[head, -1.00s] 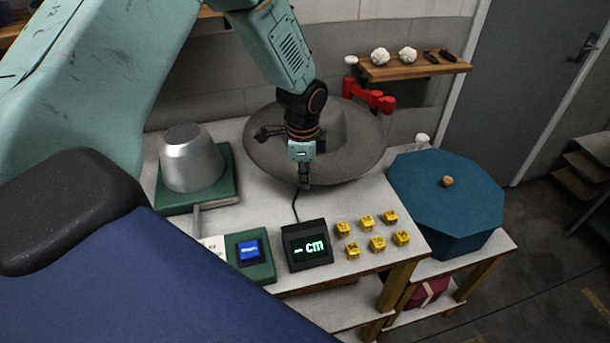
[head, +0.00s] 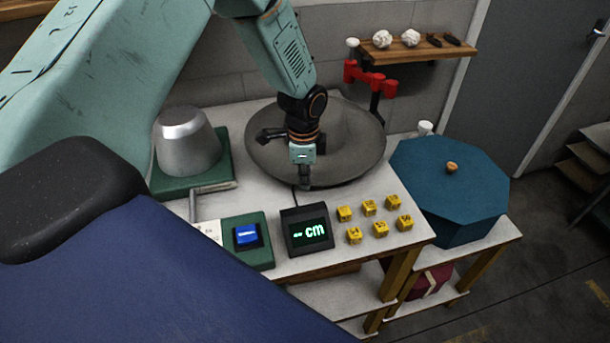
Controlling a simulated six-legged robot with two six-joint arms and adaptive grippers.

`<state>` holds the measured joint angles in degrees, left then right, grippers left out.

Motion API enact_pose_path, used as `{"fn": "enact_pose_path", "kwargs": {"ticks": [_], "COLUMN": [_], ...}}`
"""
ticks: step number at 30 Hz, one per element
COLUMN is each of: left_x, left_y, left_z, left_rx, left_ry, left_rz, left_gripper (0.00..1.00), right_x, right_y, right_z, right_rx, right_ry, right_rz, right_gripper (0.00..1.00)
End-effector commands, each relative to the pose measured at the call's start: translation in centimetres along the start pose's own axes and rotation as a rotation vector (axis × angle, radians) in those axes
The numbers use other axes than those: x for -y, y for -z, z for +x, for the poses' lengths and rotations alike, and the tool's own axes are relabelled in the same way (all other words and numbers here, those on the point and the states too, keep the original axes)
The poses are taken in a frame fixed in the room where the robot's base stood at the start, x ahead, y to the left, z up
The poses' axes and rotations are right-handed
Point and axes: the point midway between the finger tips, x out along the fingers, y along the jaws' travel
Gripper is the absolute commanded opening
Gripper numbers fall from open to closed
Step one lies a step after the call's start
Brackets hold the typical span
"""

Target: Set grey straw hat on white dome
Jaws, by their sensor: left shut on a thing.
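The grey wide-brimmed hat (head: 362,150) is at the back of the white table, behind my left gripper and wrist, which cover part of its brim and crown. Its weave is too fine to make out. My left gripper (head: 304,178) points down at the hat's near brim edge and is shut on it. Whether the hat rests on the table or is lifted is hard to tell. No clearly white dome shows. A silver-grey, blunt dome-like block (head: 188,145) stands bare on a green base (head: 216,178) at the left. My right gripper is not in view.
A black display (head: 306,231), a green box with a blue screen (head: 247,238) and several yellow cubes (head: 368,207) occupy the front of the table. A blue octagonal box (head: 440,180) stands right. A red bracket (head: 370,78) is behind the hat, below a wooden shelf (head: 425,50).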

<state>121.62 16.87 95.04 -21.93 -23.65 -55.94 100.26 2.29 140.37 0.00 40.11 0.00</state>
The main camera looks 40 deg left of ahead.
Motion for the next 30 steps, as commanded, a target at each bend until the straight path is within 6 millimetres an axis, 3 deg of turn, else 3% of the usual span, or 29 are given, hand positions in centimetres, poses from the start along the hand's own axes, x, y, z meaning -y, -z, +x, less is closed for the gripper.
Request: {"fn": "enact_pose_path", "kwargs": {"ticks": [30], "left_x": [0.0], "left_y": [0.0], "left_z": [1.1], "left_rx": [-0.001], "left_ry": [0.002], "left_rz": [0.0], "left_gripper": [0.0], "right_x": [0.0], "right_y": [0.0], "right_z": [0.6], "right_rx": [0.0], "right_ry": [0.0], "right_rz": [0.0], "right_gripper": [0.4]}}
